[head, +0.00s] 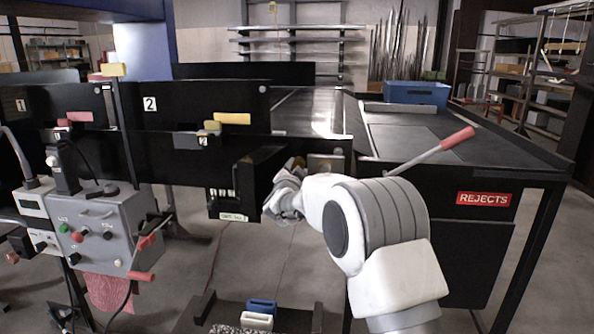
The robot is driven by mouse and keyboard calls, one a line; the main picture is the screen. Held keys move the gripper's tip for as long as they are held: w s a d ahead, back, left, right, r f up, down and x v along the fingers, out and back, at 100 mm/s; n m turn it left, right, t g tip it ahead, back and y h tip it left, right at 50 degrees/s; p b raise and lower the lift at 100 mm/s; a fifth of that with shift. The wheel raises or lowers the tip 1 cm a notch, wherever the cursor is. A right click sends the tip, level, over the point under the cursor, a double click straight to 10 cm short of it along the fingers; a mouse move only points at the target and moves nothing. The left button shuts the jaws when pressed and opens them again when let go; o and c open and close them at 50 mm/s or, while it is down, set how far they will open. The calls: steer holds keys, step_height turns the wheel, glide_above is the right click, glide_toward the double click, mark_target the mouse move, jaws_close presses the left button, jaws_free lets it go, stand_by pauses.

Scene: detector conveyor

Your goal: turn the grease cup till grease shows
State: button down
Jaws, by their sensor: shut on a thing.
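My gripper (284,199) is at the right side of a black bearing-like housing (233,193) at the end of the conveyor, near the middle of the head view. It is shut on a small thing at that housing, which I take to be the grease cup. The cup itself is hidden behind my fingers and wrist. I cannot see any grease from here. My white arm reaches in from the lower right.
A reject table with a red REJECTS label (483,199) and a red-handled lever (457,139) stands to the right. A grey control box (104,232) is at left. Blue (261,306) and white (256,321) blocks lie low in front.

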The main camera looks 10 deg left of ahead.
steer(key=shift+c, duration=1.8)
jaws_free()
steer(key=s, duration=1.7)
steer(key=shift+s+a, duration=0.2)
steer(key=shift+a, duration=0.1)
steer(key=s+d+r+n+g+y+p, duration=0.4)
steer(key=s+d+r+n+g+p, duration=0.15)
steer(key=s+d+r, duration=0.35)
steer(key=s+d+f+n+g+h+p, duration=0.1)
steer(key=s+d+g, duration=0.1)
steer(key=s+d, duration=0.3)
steer(key=s+d+g+h+p, duration=0.1)
steer(key=s+d, duration=0.4)
steer(key=s, duration=0.7)
steer(key=s+d+f+n+g+h+p, duration=0.1)
steer(key=s+d+g, duration=0.3)
steer(key=s, duration=0.5)
steer(key=shift+d+f+n+p, duration=0.3)
steer(key=shift+d+n+p, duration=0.05)
steer(key=shift+d+p, duration=0.3)
